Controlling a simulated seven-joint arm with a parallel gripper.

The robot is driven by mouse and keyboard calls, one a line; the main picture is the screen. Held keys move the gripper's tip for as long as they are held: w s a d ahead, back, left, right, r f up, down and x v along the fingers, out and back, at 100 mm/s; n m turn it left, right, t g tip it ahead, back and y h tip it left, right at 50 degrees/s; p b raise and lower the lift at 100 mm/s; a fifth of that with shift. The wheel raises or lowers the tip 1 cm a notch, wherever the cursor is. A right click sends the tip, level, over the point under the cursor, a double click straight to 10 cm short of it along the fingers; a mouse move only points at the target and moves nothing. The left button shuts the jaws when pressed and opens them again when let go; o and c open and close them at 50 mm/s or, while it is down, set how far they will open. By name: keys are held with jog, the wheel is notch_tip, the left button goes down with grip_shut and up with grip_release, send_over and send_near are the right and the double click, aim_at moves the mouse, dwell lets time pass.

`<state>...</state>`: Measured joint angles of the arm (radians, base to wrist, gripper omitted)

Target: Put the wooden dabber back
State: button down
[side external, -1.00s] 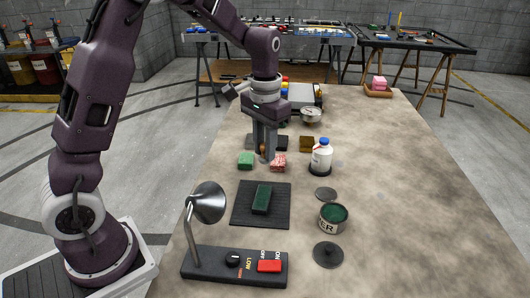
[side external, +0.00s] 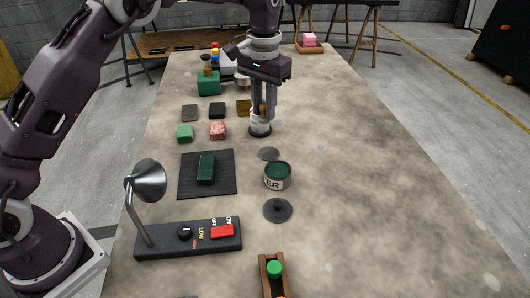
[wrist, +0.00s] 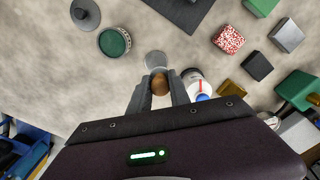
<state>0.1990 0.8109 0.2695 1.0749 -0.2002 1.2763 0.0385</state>
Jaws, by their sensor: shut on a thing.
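The wooden dabber shows in the side view (side external: 262,108) as a small brown piece between the fingers. In the wrist view its round brown end (wrist: 160,85) sits between the fingertips. My gripper (side external: 263,108) is shut on it, upright above the table, in front of the white bottle in the side view. The bottle (side external: 259,129) is mostly hidden there; its blue cap and white body (wrist: 197,82) show right of the fingers in the wrist view. The dabber's lower end is hidden, so I cannot tell its height above the table.
An open tin with green contents (side external: 277,176) stands nearer the camera, between a flat grey disc (side external: 269,154) and a knobbed dark lid (side external: 277,210). A black mat (side external: 221,185), lamp (side external: 147,181), switch panel (side external: 170,240) and small blocks lie left. The table's right side is clear.

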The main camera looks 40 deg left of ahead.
jog(key=f, duration=0.6)
jog(key=d+f, duration=0.1)
jog(key=f, duration=0.3)
jog(key=shift+w+d, duration=0.1)
jog(key=shift+w, duration=0.2)
jog(key=shift+f, duration=0.1)
jog(key=c, duration=1.2)
grip_release()
